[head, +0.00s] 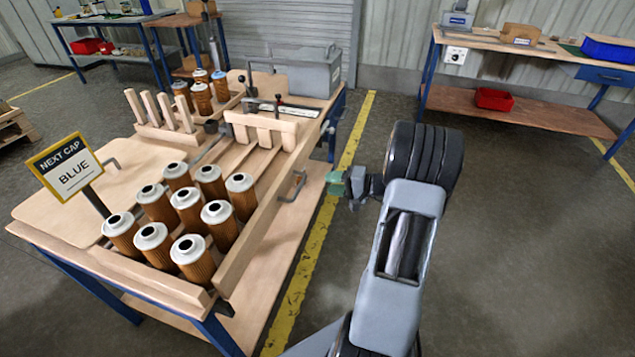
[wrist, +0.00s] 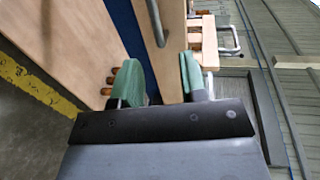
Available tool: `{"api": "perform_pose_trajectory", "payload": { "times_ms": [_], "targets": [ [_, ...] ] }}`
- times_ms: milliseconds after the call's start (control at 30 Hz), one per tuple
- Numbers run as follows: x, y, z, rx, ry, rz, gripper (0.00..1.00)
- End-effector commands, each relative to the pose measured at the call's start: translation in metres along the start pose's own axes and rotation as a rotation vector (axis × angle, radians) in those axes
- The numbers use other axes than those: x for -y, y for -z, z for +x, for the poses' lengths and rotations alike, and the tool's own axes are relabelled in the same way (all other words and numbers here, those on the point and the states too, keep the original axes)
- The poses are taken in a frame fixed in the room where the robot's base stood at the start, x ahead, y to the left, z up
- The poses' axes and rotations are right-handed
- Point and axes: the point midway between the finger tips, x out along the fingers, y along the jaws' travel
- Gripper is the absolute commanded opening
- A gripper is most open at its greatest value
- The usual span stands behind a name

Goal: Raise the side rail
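The side rail (head: 268,210) is a long wooden board along the right edge of the workbench. A metal bar handle (head: 293,186) sticks out from its outer face. My gripper (head: 347,183) is to the right of the handle, apart from it, over the floor beside the bench. In the wrist view, my gripper's green fingertips (wrist: 159,82) stand apart with nothing between them. The handle (wrist: 155,22) shows ahead of the gap, on the rail (wrist: 172,60). I cannot tell exactly how high the rail sits.
Several filter cartridges (head: 187,206) with white caps stand in rows left of the rail. A sign (head: 67,167) reads "NEXT CAP BLUE". A grey box (head: 312,75) sits at the bench's far end. A lower shelf (head: 290,225) juts out under the rail. Floor to the right is clear.

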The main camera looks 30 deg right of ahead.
Motion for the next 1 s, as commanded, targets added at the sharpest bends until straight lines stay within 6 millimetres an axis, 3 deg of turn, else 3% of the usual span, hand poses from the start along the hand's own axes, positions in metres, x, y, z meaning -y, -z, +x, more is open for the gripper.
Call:
{"api": "perform_pose_trajectory", "payload": {
  "times_ms": [100,300,1000],
  "targets": [
    [0.000,0.000,-0.017,-0.002,0.001,0.000,0.40],
    [0.000,0.000,-0.031,0.000,0.001,0.000,0.40],
    [0.000,0.000,-0.033,0.000,0.000,0.018,0.40]
  ]
}}
